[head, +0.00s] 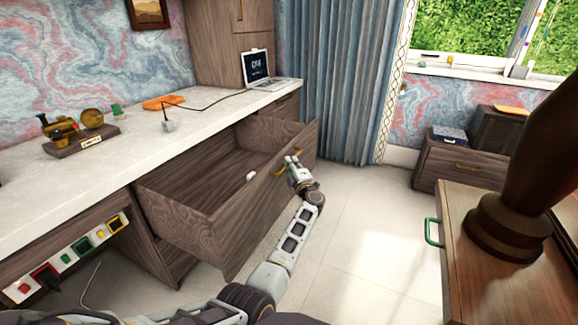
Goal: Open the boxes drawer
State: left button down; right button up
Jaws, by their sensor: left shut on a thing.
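A large dark wood drawer (228,222) under the white desk top stands pulled well out. The gripper hides part of the handle. My right gripper is out of view.
The white desk top (205,118) carries a laptop (257,68), an orange item (163,102) and a brass instrument (80,130).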

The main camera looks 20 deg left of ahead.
pick_arm(q)
jog(key=shift+a+f, duration=0.1)
jog(key=c, duration=1.8)
grip_release()
jog(key=shift+s, duration=0.1)
